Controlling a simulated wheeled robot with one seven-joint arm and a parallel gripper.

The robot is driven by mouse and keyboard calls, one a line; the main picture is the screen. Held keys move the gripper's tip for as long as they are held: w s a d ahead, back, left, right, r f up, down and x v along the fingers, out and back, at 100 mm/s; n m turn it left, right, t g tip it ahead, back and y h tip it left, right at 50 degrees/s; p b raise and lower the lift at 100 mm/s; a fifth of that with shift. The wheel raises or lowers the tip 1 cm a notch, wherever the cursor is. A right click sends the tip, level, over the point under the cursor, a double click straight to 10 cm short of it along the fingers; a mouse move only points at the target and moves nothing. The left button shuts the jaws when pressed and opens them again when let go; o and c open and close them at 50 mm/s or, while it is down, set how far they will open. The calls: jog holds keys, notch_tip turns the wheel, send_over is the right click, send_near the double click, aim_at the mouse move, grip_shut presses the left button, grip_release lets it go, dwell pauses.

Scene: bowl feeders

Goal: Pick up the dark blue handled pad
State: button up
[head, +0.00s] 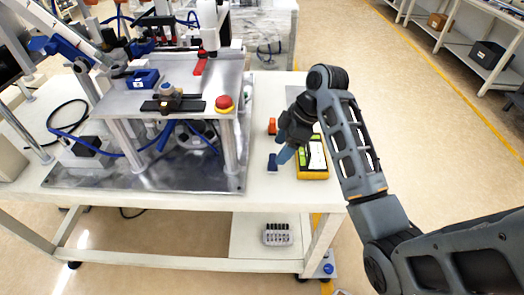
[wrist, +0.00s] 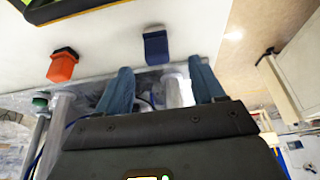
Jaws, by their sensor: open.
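The dark blue handled pad (head: 272,163) lies on the white table, just right of the metal base plate. It also shows in the wrist view (wrist: 156,47), ahead of and roughly between the two blue fingers. My gripper (head: 284,155) is above the table close to the pad, with its fingers pointing down toward it. In the wrist view my gripper (wrist: 160,65) has its fingers spread wide with nothing held between them. The pad looks apart from both fingers.
An orange handled piece (head: 272,126) stands behind the pad, and also shows in the wrist view (wrist: 62,66). A yellow-edged device (head: 313,160) lies right of the pad. The metal fixture with a red button (head: 224,103) stands to the left. The table's front edge is near.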

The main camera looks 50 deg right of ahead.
aim_at(273, 157)
jog(key=shift+w+d+f, duration=0.1)
jog(key=shift+w+d, duration=0.05)
jog(key=shift+w, duration=0.1)
jog(key=shift+p+x, duration=0.6)
jog(key=shift+x, duration=3.15)
jog(key=c, duration=1.2)
